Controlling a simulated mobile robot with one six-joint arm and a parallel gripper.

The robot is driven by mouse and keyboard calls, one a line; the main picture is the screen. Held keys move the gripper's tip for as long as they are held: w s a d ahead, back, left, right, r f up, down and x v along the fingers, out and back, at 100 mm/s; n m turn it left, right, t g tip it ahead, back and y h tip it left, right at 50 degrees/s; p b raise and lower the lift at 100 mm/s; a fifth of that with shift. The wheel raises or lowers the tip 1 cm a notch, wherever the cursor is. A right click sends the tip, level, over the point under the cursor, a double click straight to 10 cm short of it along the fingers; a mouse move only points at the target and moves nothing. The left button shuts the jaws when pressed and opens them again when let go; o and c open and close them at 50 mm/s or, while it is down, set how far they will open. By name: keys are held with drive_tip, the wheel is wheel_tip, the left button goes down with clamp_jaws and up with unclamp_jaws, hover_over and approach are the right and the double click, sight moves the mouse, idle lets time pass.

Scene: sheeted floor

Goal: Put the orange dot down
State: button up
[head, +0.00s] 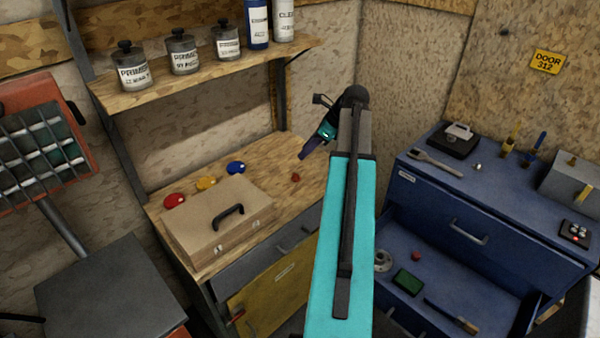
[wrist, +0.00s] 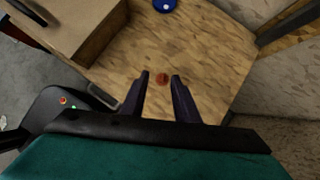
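A small orange-red dot (head: 295,178) lies on the wooden workbench (head: 262,158), to the right of the tan case. My gripper (head: 303,156) is just above and beyond it in the head view, pointing down toward the bench. In the wrist view my gripper (wrist: 160,75) has its two dark fingers apart. The dot (wrist: 162,79) shows between the fingertips, with gaps on both sides, and it looks to be on the bench. The fingers hold nothing that I can see. The exact height of the fingertips above the bench is hard to tell.
The tan case (head: 218,222) stands at the bench front. Red (head: 174,201), yellow-orange (head: 206,184) and blue (head: 236,168) lids lie behind it. A shelf (head: 205,72) with several jars is above. A blue drawer cabinet (head: 490,215) stands right, its lower drawer open.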

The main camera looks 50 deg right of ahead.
drive_tip(key=w+a+t+y+b, duration=0.1)
drive_tip(key=a, duration=0.1)
drive_tip(key=t+b, duration=0.6)
drive_tip(key=b, duration=0.9)
approach(296, 176)
wheel_tip(296, 176, up, 3)
drive_tip(key=s+d, duration=0.2)
drive_tip(key=s, duration=0.1)
drive_tip(key=shift+w+m+y, duration=0.2)
drive_tip(key=shift+m+y, duration=0.2)
drive_tip(key=shift+g, duration=0.3)
drive_tip(key=x, duration=0.8)
drive_tip(key=shift+w+f, duration=0.1)
drive_tip(key=shift+w, duration=0.15)
